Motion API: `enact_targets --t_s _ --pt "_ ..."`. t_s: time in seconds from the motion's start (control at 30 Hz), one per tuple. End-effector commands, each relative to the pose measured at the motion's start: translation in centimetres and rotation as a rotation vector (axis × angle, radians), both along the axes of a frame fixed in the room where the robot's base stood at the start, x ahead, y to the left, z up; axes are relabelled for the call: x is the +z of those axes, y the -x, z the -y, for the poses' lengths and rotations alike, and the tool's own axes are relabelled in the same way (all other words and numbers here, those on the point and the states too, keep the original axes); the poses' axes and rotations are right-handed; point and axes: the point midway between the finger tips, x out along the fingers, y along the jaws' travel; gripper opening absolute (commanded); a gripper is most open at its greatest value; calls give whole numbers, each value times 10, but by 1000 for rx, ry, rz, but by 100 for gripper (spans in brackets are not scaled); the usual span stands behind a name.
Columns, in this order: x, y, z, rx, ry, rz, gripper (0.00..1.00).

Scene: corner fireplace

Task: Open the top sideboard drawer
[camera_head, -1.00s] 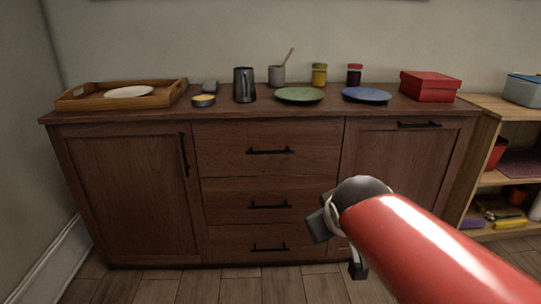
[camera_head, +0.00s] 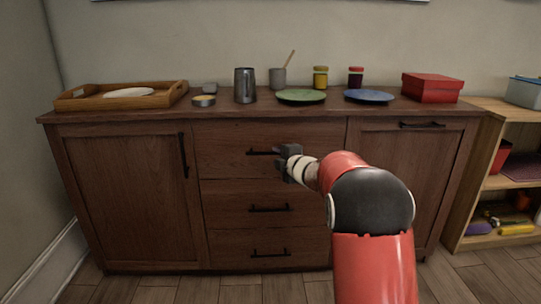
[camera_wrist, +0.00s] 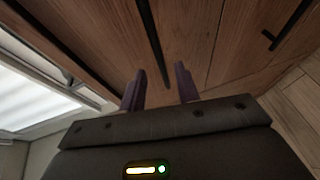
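The top sideboard drawer (camera_head: 225,140) is closed, flush in the dark wooden sideboard. Its black bar handle (camera_head: 262,153) shows at its left part in the head view; my gripper (camera_head: 282,154) hides the right part. In the wrist view the handle is a long dark bar (camera_wrist: 151,40) running between my two fingers. My gripper (camera_wrist: 160,72) is open there, one finger on each side of the bar in the picture. I cannot tell whether the fingers touch it or how far in front of them it lies.
Below are the middle drawer handle (camera_head: 270,209) and bottom drawer handle (camera_head: 270,253). The top bears a wooden tray (camera_head: 75,101), a metal jug (camera_head: 245,86), a green plate (camera_head: 301,96), a blue plate (camera_head: 369,96) and a red box (camera_head: 432,88). An open shelf (camera_head: 510,184) stands at right.

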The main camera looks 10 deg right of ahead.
Motion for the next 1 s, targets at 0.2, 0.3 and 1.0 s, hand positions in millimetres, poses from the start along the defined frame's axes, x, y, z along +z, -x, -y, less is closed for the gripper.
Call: enact_targets --t_s 0.2,0.3,1.0 --pt "-7 -34 -11 0 -1 -3 32" --pt "-9 -46 -15 -1 -2 -3 32" --pt "-11 -56 -18 -3 -3 -2 0"
